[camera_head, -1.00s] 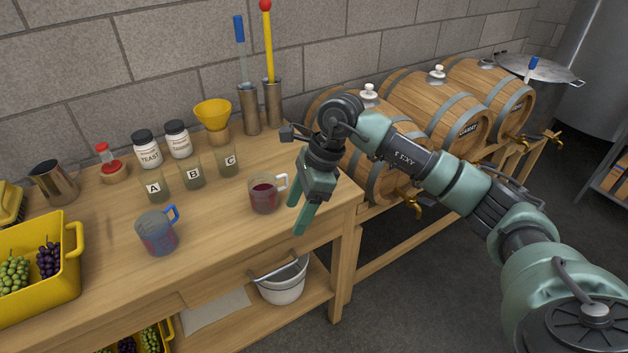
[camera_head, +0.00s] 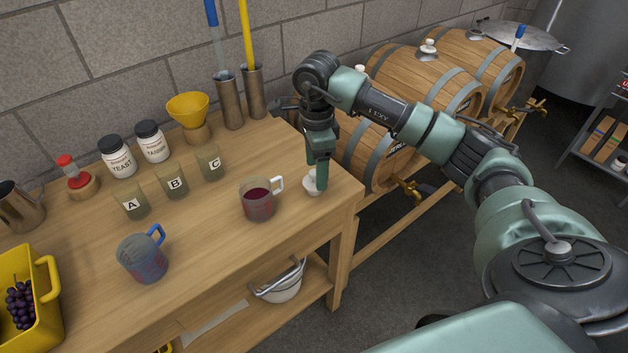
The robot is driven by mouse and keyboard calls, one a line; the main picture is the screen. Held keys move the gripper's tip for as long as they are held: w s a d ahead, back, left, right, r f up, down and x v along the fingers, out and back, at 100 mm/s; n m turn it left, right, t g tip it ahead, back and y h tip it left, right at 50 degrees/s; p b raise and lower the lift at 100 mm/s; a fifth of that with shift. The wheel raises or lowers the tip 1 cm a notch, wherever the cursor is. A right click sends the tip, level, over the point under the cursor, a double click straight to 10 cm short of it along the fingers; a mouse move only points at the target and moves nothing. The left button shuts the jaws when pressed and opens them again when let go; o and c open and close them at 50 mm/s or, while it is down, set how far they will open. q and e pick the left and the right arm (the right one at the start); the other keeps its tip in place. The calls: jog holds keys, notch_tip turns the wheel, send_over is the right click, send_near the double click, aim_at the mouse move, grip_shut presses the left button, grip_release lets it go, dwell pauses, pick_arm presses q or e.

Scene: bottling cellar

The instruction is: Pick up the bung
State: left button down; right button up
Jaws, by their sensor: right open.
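A small white piece, which looks like the bung (camera_head: 311,187), sits on the wooden table near its right end. It is partly hidden by my right gripper (camera_head: 321,186). That gripper is open, points down, and its fingers are right at the white piece. I cannot tell whether they touch it or stand on both sides of it. Another white bung (camera_head: 429,49) stands on top of a barrel behind my right arm. My left gripper does not show.
A cup of red liquid (camera_head: 258,200) stands close to the left of the gripper. A blue-handled jug (camera_head: 142,256), labelled jars (camera_head: 172,182) and a yellow funnel (camera_head: 188,110) stand further left. Barrels (camera_head: 412,85) lie to the right. The table's front right is clear.

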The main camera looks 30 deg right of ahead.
jog(key=f, duration=0.3)
jog(key=shift+w+a+f+p, duration=0.1)
jog(key=shift+a+f+p, duration=0.1)
jog(key=shift+f+p, duration=0.15)
jog(key=shift+f, duration=0.25)
jog(key=c, duration=1.2)
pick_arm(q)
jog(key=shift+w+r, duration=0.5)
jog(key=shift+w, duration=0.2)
pick_arm(e)
jog(key=shift+r, duration=0.1)
